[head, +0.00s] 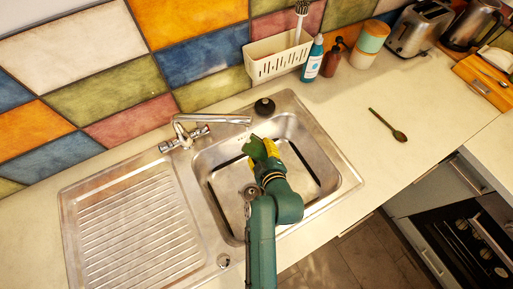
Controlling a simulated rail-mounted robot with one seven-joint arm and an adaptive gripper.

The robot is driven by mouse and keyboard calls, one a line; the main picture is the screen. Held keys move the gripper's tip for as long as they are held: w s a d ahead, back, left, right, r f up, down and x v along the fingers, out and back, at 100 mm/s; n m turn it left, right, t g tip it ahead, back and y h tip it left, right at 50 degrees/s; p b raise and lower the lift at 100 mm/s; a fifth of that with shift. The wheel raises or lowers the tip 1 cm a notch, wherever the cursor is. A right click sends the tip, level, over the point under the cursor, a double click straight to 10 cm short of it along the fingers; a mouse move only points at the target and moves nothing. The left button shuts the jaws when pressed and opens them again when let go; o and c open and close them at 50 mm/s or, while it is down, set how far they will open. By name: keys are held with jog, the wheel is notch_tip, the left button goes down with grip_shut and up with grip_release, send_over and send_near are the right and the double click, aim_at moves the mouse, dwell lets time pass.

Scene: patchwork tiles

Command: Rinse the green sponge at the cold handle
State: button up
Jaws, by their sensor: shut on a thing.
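The green sponge (253,148) is in my gripper (265,154), which is shut on it. The sponge is tilted and shows over the sink basin (319,160), just below the tip of the spout (225,118) in the picture. Its height above the basin floor is hard to tell. The chrome tap (184,138) stands at the back left of the basin, with a handle at each end. I cannot tell which handle is cold. No water shows at the spout. My arm hides part of the basin.
A ribbed drainboard (135,232) lies left of the basin. A spoon (387,124) lies on clear counter at right.

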jog(key=shift+a, duration=0.3)
jog(key=shift+d, duration=0.65)
jog(key=shift+a, duration=0.15)
jog(key=shift+a, duration=0.5)
